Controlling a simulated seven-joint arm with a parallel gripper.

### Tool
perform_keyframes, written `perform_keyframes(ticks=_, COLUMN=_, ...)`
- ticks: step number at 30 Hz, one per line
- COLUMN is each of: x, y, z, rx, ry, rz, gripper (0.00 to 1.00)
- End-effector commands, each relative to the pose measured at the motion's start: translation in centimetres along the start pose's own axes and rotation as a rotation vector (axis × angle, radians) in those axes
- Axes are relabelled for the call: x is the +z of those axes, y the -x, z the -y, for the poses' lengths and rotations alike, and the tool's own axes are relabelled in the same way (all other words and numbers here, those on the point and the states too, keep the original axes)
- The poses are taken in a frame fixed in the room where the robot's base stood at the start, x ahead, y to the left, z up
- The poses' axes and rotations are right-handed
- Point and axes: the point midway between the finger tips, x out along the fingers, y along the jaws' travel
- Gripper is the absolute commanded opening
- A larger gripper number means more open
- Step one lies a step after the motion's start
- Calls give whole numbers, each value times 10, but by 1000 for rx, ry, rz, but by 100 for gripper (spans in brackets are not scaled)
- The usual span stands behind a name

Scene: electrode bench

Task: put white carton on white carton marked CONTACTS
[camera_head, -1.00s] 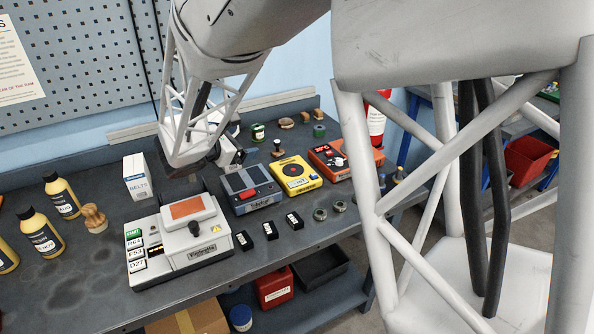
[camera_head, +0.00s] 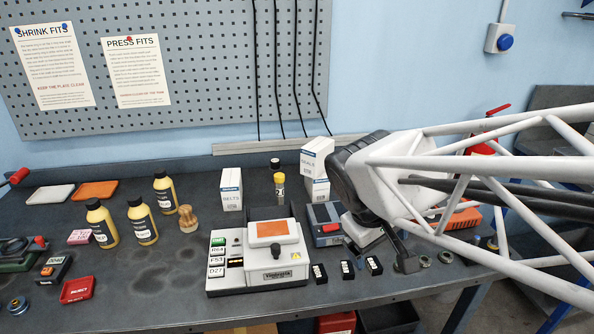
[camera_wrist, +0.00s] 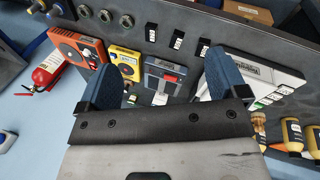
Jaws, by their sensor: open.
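A white carton marked BELTS (camera_head: 231,190) stands upright at the back of the bench in the head view. To its right, another white carton (camera_head: 314,158) with a blue top band appears to sit on a second white carton (camera_head: 318,191); their small lettering is hard to read, and I cannot make out CONTACTS. My arm partly covers their right side. My gripper (camera_head: 388,240) is over the right part of the bench, right of the cartons and apart from them. In the wrist view my gripper (camera_wrist: 171,62) has its blue fingers spread and empty. No carton is clear there.
A white instrument with an orange screen (camera_head: 271,230) stands in front of the cartons. A dark cylinder on a yellow one (camera_head: 278,175) stands between them. Yellow bottles (camera_head: 142,222) and a wooden piece (camera_head: 188,218) are left. A yellow meter (camera_wrist: 124,58) lies below my gripper.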

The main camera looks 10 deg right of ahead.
Motion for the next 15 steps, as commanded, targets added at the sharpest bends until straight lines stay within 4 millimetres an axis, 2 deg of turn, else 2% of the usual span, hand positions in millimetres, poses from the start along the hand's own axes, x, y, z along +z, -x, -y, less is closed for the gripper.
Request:
perform_keyframes(ticks=1, x=10, y=4, z=6, rx=-37, ry=-55, rz=-25, gripper=91)
perform_keyframes(ticks=6, x=31, y=14, z=28, rx=-162, ry=-225, rz=-97, gripper=91)
perform_keyframes(ticks=15, x=45, y=22, z=45, rx=-263, ry=-355, rz=-148, gripper=91)
